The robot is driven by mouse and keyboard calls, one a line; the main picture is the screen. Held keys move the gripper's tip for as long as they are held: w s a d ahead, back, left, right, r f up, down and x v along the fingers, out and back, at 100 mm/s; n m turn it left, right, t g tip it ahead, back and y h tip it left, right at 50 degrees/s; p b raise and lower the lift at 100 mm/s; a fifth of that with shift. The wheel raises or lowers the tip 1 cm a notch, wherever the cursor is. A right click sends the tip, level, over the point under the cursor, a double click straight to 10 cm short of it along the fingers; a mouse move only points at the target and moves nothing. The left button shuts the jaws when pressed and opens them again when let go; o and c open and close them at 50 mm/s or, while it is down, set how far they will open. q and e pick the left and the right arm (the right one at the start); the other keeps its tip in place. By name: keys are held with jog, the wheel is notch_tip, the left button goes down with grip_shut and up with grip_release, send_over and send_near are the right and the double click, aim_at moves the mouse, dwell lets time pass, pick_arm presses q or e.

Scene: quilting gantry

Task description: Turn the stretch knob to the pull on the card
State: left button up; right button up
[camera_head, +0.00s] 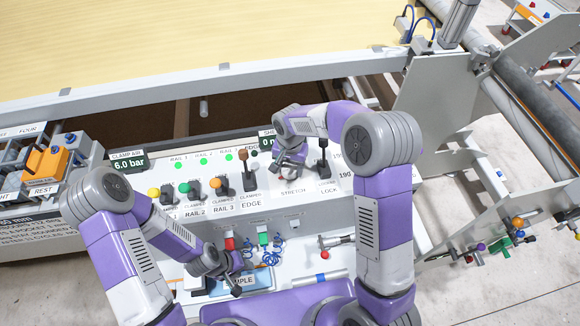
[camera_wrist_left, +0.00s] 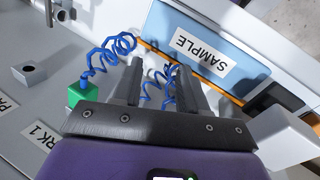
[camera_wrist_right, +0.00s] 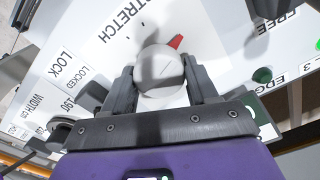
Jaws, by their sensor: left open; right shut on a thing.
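The stretch knob (camera_wrist_right: 160,72) is a round white knob with a red pointer (camera_wrist_right: 175,42), beside the STRETCH label (camera_wrist_right: 128,28) in the right wrist view. My right gripper (camera_wrist_right: 163,84) is shut on this knob, with a finger on either side. In the head view my right gripper (camera_head: 290,162) is over the panel above the STRETCH label (camera_head: 293,191) and largely hides the knob. My left gripper (camera_head: 240,277) is open and empty by the SAMPLE plate (camera_head: 262,279). The left wrist view shows its fingers (camera_wrist_left: 157,88) apart. I cannot make out which label is the card with the pull.
A black LOCK lever (camera_head: 323,160) stands right of my right gripper. The brown-topped EDGE lever (camera_head: 245,170) and several rail knobs (camera_head: 215,184) stand left. A display (camera_head: 266,141) is partly hidden behind my arm. Blue coiled cords (camera_head: 270,254) lie near my left gripper.

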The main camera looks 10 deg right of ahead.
aim_at(290, 167)
dwell(0.3)
jog(key=o, duration=1)
jog(key=shift+c, duration=0.2)
notch_tip(290, 167, up, 8)
jog(key=shift+f+p, duration=0.15)
jog(key=shift+p, duration=0.3)
jog(key=shift+f, duration=0.1)
